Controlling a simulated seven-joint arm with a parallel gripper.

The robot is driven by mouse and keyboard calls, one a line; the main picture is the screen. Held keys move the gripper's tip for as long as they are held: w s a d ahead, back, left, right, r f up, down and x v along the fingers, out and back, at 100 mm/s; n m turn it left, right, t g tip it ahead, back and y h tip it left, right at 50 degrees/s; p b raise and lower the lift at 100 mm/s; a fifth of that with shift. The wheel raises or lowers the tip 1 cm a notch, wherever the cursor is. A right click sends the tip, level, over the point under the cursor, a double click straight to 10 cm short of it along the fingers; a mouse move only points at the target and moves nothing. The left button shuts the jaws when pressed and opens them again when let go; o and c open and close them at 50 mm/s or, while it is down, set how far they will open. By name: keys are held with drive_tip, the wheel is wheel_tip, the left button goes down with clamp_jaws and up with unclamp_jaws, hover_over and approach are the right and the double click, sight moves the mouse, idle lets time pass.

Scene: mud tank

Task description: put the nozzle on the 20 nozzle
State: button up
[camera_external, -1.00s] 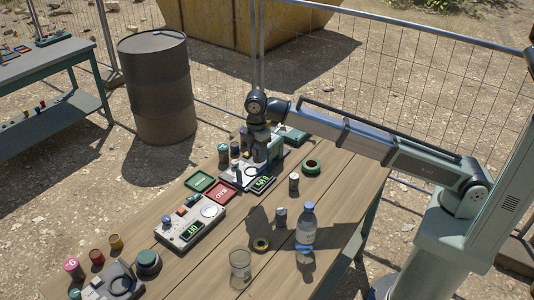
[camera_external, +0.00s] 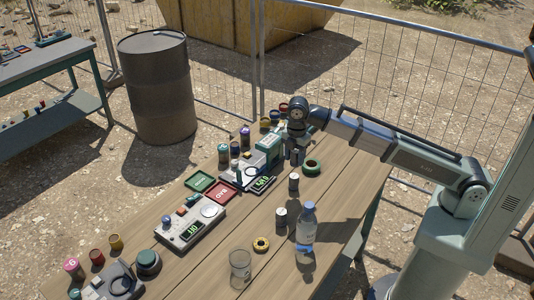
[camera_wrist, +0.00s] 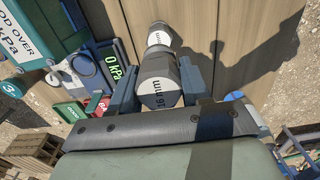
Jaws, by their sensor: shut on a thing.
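My gripper (camera_external: 294,157) hangs above the wooden table, right of the measuring device. In the external view, one small dark nozzle with a pale top (camera_external: 293,182) stands on the table just below my gripper. Another (camera_external: 280,217) stands nearer the camera. I cannot read a 20 on either.
The device with a green display (camera_external: 262,184) stands left of my gripper.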

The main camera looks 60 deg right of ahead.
sight(295, 151)
drive_tip(key=shift+f, duration=2.75)
drive_tip(key=shift+f, duration=0.1)
drive_tip(key=o, duration=1.1)
wheel_tip(295, 151, up, 12)
drive_tip(key=shift+r, duration=0.1)
